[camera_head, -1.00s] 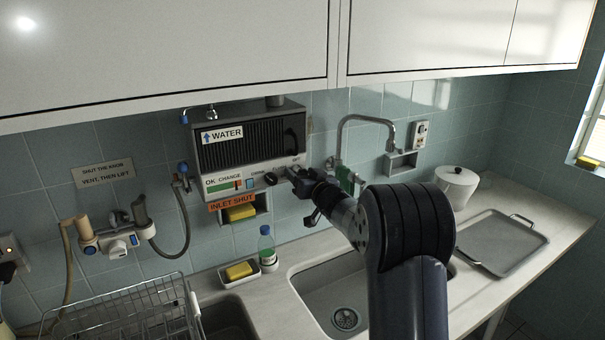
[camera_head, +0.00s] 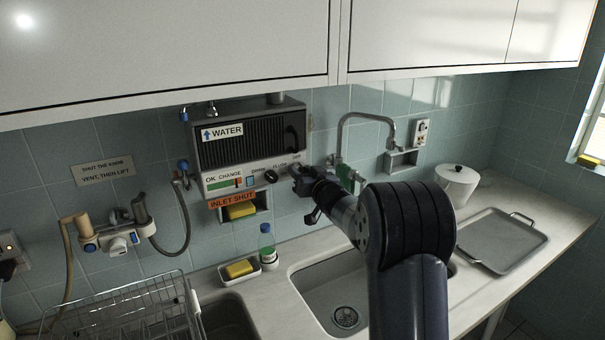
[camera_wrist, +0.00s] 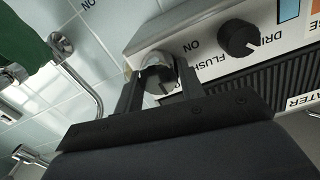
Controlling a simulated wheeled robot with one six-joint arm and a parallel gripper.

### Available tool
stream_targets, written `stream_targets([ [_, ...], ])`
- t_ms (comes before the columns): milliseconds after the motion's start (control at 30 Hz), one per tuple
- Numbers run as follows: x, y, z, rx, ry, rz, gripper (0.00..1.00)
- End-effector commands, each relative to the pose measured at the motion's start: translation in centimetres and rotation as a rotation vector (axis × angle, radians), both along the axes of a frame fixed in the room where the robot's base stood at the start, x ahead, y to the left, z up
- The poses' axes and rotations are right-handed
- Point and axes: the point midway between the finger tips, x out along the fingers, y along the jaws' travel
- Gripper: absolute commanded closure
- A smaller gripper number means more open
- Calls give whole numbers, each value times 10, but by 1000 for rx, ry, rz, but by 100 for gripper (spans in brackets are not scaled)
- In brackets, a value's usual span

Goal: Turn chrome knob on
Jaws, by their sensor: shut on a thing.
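The chrome knob (camera_wrist: 158,75) is on the light front panel of the water unit (camera_head: 252,145). In the wrist view it sits between the two dark fingers of my gripper (camera_wrist: 158,88), which is shut on it. A dark mark shows on its face, and "ON" is printed on the panel beside it. In the head view my gripper (camera_head: 301,178) is at the unit's lower right corner and hides the chrome knob. How far the knob is turned cannot be told.
A black knob (camera_wrist: 238,38) is beside it on the panel, near "FLUSH" and "DRINK". A faucet (camera_head: 365,120) rises to the right over the sink (camera_head: 345,285). A bottle (camera_head: 268,252) and a tray with a yellow sponge (camera_head: 240,269) stand below. A white pot (camera_head: 457,184) is further right.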

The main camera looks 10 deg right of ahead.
Motion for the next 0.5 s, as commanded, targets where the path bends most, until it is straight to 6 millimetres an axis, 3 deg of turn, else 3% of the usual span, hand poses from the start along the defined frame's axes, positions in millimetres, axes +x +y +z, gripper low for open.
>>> stream_targets([
  [500, 0, 1, -4, -336, -110, -1, 86],
])
